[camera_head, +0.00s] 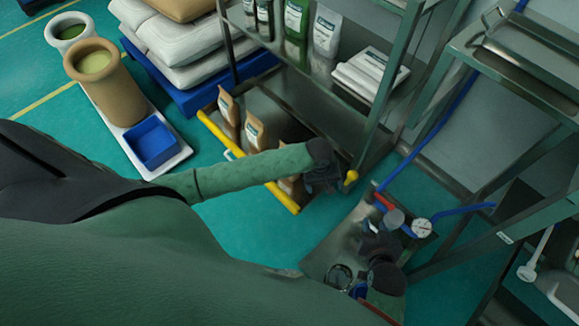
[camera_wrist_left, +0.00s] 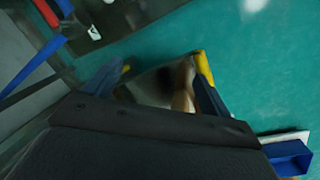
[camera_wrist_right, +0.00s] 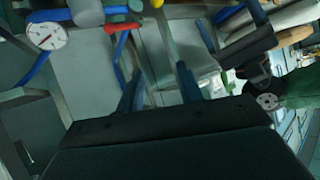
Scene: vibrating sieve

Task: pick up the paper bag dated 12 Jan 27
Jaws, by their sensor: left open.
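Paper bags with pale labels stand in a row on the low yellow-edged shelf: one (camera_head: 228,106) at the back, one (camera_head: 254,132) in the middle and one (camera_head: 291,186) partly hidden under my left arm. No date is legible. My left gripper (camera_head: 325,180) is over the front end of this shelf. In the left wrist view its fingers (camera_wrist_left: 157,85) are apart, with a brown bag (camera_wrist_left: 183,85) seen blurred between them, nearer the right finger; I cannot tell whether they touch. My right gripper (camera_head: 376,243) is low at the right, its fingers (camera_wrist_right: 160,88) apart and empty.
A yellow rail (camera_head: 283,198) edges the low shelf, and a shelf post (camera_head: 385,85) rises close right of my left gripper. A gauge (camera_head: 421,227) and blue hoses stand near my right gripper. A blue bin (camera_head: 151,143) lies left. Green floor between is clear.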

